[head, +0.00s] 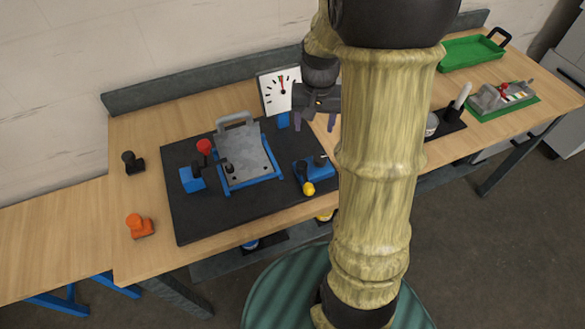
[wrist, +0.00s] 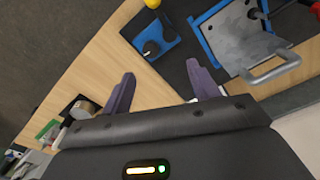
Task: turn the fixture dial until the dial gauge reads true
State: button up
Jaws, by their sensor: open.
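The dial gauge (head: 270,97) has a white square face with black ticks and a needle pointing roughly up; its exact reading is too small to tell. My gripper (head: 314,122) is open and empty beside and partly in front of the gauge. In the wrist view, its two purple fingers (wrist: 160,74) are spread apart. A blue block with a black knob (head: 318,161), likely the fixture dial, sits on the mat's right side, below my gripper in the head view. The knob also shows in the wrist view (wrist: 152,48), beyond the fingertips and not touched.
A grey plate in a blue frame (head: 245,160) stands on the black mat (head: 195,222), beside a red-ball lever (head: 204,146) and a yellow ball (head: 308,188). An orange object (head: 139,226) and a black one (head: 132,161) stand left. A green tray (head: 470,52) is far right.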

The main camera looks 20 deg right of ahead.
jog(key=s+a+f+n+t, duration=0.1)
jog(key=s+a+n, duration=0.3)
jog(key=s+a, duration=0.5)
jog(key=shift+s+a+f+n+t, duration=0.2)
jog(key=shift+s+f+n+t, duration=0.15)
jog(key=shift+s+t, duration=0.2)
jog(key=shift+c, duration=0.2)
dwell(0.9)
jog(key=shift+c, duration=1.1)
jog(key=w+d+r+n+g+p, duration=0.1)
jog(key=w+d+n+g+p, duration=0.1)
jog(key=w+d+p, duration=0.5)
jog(key=w+d, duration=0.5)
jog(key=d, duration=0.1)
jog(key=shift+d+g, duration=0.25)
jog(key=shift+g, duration=0.1)
